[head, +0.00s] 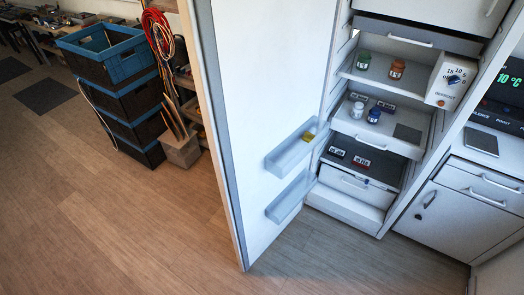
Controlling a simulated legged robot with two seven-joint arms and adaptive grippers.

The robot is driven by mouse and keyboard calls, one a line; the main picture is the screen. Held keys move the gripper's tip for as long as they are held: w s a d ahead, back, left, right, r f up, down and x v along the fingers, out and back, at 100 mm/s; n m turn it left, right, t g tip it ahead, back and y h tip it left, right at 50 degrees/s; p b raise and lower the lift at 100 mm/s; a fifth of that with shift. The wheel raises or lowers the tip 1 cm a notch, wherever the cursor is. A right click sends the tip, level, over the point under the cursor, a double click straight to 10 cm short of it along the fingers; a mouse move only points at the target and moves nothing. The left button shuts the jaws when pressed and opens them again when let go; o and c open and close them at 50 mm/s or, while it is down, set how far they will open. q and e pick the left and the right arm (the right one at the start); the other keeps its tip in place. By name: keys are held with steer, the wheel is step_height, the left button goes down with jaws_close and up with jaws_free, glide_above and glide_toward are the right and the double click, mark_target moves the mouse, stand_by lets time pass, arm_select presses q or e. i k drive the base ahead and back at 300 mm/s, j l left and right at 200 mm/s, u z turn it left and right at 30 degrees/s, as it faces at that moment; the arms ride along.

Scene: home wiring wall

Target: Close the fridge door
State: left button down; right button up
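The fridge door (256,120) stands wide open, swung out to the left of the fridge. Its inner face shows two pale door bins, an upper bin (291,147) with a small yellow item in it and an empty-looking lower bin (290,196). The fridge body (345,207) is on the right, its inside exposed, with several small jars and dark labelled items on its shelves. A white box with a dial (452,80) sits at the right of the upper shelf. Neither of my grippers is in the head view.
Stacked black and blue crates (115,55) stand at the back left beside hanging red cables (158,35). The wooden floor (110,225) in front and left is clear.

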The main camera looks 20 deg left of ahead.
mark_target(260, 68)
steer(key=j+z, duration=0.2)
steer(key=j, duration=0.3)
steer(key=k+j+z, duration=0.2)
steer(key=j, duration=0.3)
steer(key=j+z, duration=0.2)
steer(key=j, duration=0.3)
steer(key=k+j+z, duration=0.2)
steer(key=j, duration=0.25)
steer(key=i+j+z, duration=0.1)
steer(key=j, duration=0.2)
steer(key=i+j+z, duration=0.1)
steer(key=j, duration=0.25)
steer(key=i+j+z, duration=0.1)
steer(key=j, duration=0.25)
steer(key=i+j+z, duration=0.1)
steer(key=i+j, duration=0.15)
steer(key=i+j+z, duration=0.1)
steer(key=j, duration=0.35)
steer(key=k+j+u, duration=0.1)
steer(key=k+j, duration=0.05)
steer(key=j, duration=0.05)
